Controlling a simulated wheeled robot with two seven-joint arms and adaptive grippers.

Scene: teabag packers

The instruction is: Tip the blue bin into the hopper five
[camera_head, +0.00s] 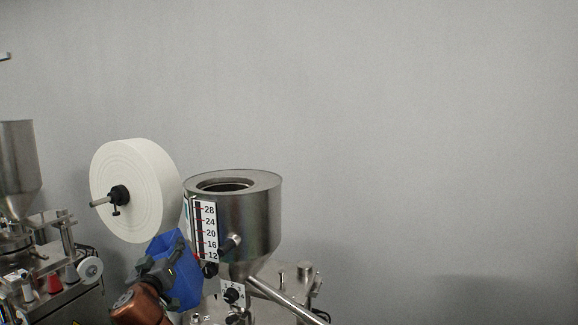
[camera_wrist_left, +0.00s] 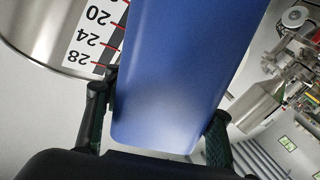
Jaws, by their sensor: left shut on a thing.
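The blue bin (camera_head: 183,269) is at the lower middle of the head view, tilted, in front of and left of the hopper. My left gripper (camera_head: 160,270) is shut on the bin from its left side. In the left wrist view the blue bin (camera_wrist_left: 172,75) fills the middle, between the two fingers of my left gripper (camera_wrist_left: 160,132). The steel hopper (camera_head: 255,215) has a round opening on top and a number scale on its front. Its side and scale show in the left wrist view (camera_wrist_left: 45,35). The bin's contents are hidden. My right gripper is not in view.
A large white paper roll (camera_head: 140,190) on a black hub stands left of the hopper. Another machine with a steel hopper (camera_head: 18,165) is at the far left. A steel tube (camera_head: 285,300) slopes down right below the hopper. A plain wall is behind, with free room above.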

